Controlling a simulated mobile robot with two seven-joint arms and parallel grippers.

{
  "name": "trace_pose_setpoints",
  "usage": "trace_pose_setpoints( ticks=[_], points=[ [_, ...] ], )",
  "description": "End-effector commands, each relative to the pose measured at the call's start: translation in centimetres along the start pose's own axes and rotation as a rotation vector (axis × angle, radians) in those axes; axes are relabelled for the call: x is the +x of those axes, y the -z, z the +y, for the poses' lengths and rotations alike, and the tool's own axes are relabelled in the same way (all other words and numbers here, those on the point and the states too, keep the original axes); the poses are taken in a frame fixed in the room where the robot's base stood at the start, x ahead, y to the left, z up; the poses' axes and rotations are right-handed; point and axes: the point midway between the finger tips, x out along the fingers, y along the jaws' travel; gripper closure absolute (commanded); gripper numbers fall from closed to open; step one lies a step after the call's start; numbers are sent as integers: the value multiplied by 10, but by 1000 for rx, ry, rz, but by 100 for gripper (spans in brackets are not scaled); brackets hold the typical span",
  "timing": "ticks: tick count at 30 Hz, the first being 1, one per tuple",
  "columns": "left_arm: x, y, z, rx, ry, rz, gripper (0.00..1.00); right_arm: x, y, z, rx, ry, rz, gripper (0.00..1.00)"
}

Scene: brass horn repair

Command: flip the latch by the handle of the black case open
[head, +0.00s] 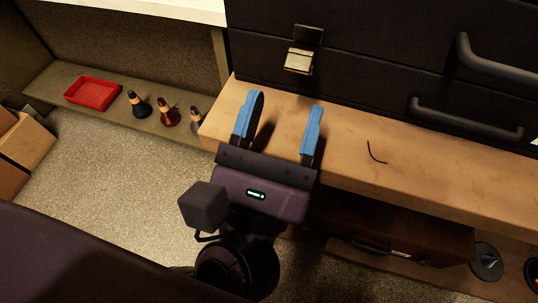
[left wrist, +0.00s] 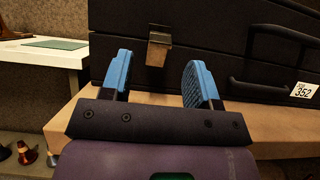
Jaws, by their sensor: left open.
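The black case (head: 365,70) stands on the wooden bench at the back, and it also fills the upper part of the left wrist view (left wrist: 205,72). A brass latch (head: 299,61) sits on its front face, left of the handle (head: 465,110); the latch also shows in the left wrist view (left wrist: 158,45), between my fingers in the picture. My left gripper (head: 284,108) is open and empty, with its blue fingers pointing toward the case below the latch. It is apart from the latch. My right gripper is not in view.
The wooden bench (head: 400,180) has a thin dark curved piece (head: 376,152) on it. A red tray (head: 92,93) and several small cones (head: 138,104) stand on a low shelf at left. A white label (left wrist: 304,90) is on the case.

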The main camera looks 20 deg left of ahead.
Motion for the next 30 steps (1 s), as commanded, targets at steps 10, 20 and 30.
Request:
trace_pose_setpoints(
  ticks=[10, 20, 30],
  points=[
    [-47, 0, 0, 1, 3, 1, 45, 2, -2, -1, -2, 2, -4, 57],
    [-57, -1, 0, -1, 0, -3, 45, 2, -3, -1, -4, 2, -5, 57],
    [-56, -4, 0, -1, 0, -7, 55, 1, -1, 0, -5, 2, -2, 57]
  ],
)
